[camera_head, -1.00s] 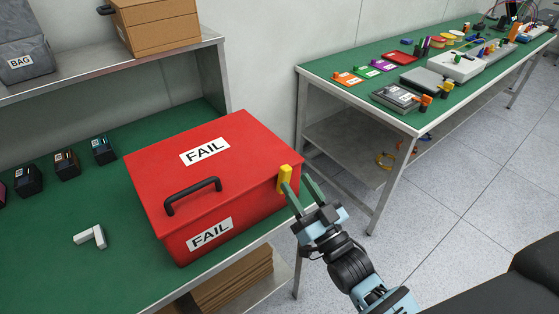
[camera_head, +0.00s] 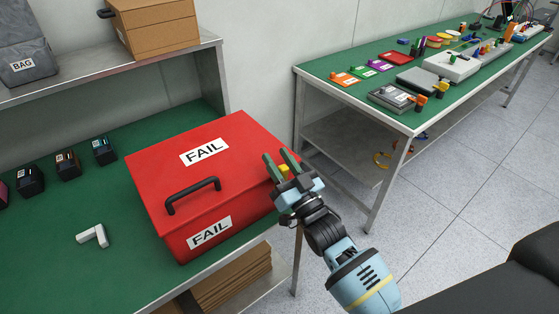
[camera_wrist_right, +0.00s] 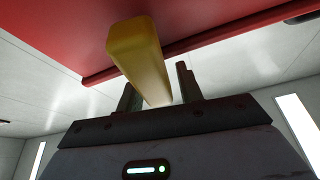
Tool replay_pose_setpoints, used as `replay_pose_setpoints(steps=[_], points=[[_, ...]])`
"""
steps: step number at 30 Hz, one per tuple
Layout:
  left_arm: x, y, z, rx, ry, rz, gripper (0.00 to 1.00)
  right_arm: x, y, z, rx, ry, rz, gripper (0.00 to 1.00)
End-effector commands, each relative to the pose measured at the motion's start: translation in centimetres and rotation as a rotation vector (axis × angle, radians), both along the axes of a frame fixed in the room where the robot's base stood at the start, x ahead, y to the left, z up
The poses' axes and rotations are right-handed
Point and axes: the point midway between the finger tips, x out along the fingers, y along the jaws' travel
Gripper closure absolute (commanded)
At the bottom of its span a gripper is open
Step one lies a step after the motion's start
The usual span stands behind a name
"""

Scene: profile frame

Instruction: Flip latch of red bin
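The red bin (camera_head: 240,140) sits with its lid closed on the green bench, with FAIL labels and a black handle (camera_head: 193,195) on its lid. Its yellow latch (camera_head: 284,169) is at the right side, mostly covered by my right gripper (camera_head: 277,156). In the right wrist view the latch (camera_wrist_right: 138,55) sticks out from the red side, in front of and between my two fingers (camera_wrist_right: 158,90). The fingers are apart; I cannot tell whether either touches the latch. My left gripper is not in view.
A shelf (camera_head: 110,68) with a cardboard box (camera_head: 155,26) is above. A second green table (camera_head: 340,80) with parts stands at the right.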

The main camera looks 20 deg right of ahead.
Motion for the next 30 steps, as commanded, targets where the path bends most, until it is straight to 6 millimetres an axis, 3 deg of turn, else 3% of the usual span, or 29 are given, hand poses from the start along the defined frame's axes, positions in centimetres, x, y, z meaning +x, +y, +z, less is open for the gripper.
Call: replay_pose_setpoints(steps=[1, 8, 18, 25, 26, 30], points=[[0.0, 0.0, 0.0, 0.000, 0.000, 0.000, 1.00, 0.0, 0.0, 0.0, 0.000, 0.000, 0.000, 0.71], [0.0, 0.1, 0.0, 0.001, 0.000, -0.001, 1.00, 0.0, 0.0, 0.0, 0.000, 0.000, 0.000, 1.00], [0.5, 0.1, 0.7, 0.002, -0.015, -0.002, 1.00, -0.5, 1.2, 0.3, -0.179, -0.067, 0.001, 1.00], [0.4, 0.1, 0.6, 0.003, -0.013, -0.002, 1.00, -0.5, 1.2, 0.1, -0.183, -0.068, -0.001, 1.00], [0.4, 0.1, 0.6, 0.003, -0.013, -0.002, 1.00, -0.5, 1.2, 0.1, -0.183, -0.068, -0.001, 0.76], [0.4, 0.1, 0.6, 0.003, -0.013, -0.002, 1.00, -0.5, 1.2, 0.1, -0.182, -0.067, 0.000, 0.57]])
